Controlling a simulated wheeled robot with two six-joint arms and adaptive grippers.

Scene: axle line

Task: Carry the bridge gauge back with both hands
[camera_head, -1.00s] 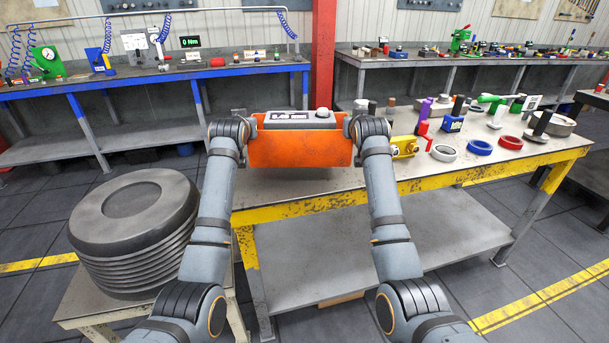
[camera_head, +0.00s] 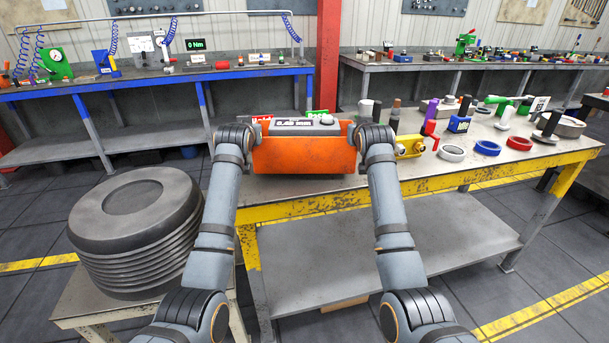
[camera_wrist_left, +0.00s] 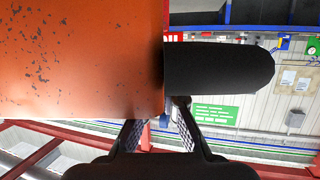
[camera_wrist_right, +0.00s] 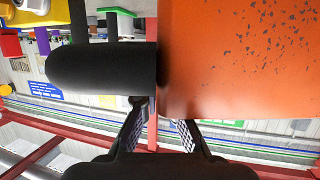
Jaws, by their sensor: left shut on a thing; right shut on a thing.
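The bridge gauge (camera_head: 303,157) is an orange box with a grey top, a small display and a round knob. It hangs roughly level between my arms, at the left end of the yellow-edged table. A black handle sticks out at each end: one in the left wrist view (camera_wrist_left: 220,70), one in the right wrist view (camera_wrist_right: 100,68). My left gripper (camera_wrist_left: 157,112) is shut at the left handle, and my right gripper (camera_wrist_right: 161,114) is shut at the right handle. The fingertips are partly hidden by the handles. I cannot tell the gap between gauge and tabletop.
The yellow-edged table (camera_head: 480,178) holds rings, a yellow block (camera_head: 409,146) and several tools right of the gauge. Red (camera_head: 262,118) and green (camera_head: 317,112) labels show behind it. A stack of grey discs (camera_head: 135,225) stands at left. A red post (camera_head: 328,55) rises behind.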

